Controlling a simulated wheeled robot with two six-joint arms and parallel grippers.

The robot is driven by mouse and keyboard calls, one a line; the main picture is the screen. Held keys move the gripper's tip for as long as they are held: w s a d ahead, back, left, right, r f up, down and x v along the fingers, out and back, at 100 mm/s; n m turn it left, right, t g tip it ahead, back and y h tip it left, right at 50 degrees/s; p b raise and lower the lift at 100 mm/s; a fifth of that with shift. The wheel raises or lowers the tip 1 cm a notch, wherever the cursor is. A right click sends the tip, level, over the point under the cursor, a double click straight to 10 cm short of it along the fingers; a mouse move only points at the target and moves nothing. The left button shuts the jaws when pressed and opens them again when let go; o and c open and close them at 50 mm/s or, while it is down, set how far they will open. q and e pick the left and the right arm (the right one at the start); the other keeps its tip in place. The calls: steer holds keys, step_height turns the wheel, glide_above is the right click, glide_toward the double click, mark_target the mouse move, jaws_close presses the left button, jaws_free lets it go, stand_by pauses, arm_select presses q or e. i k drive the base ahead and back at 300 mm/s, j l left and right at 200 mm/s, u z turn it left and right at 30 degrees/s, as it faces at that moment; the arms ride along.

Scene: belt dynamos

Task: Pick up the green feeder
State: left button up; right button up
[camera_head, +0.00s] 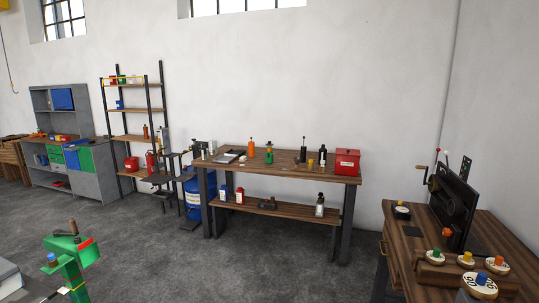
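A green apparatus (88,256) stands at the lower left, with a brown knob on top and a red part at its side. A green upright piece (73,278) with a blue top stands just in front of it, cut off by the lower edge. I cannot tell whether either is the green feeder. A small green item (269,158) also stands on the wooden workbench (285,170), too small to identify. Neither of my grippers is in view.
A wooden table (408,246) at the right holds a black cranked machine (452,203) and several round pieces with coloured knobs. A red box (347,161) sits on the workbench. Shelves (136,138) and a grey cabinet (97,184) stand at the left wall. The middle floor is clear.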

mark_target(268, 157)
steer(key=i+j, duration=0.15)
steer(key=i, duration=0.8)
steer(key=i+j, duration=0.1)
steer(key=i, duration=0.85)
steer(key=i+j, duration=0.15)
steer(key=i, duration=0.8)
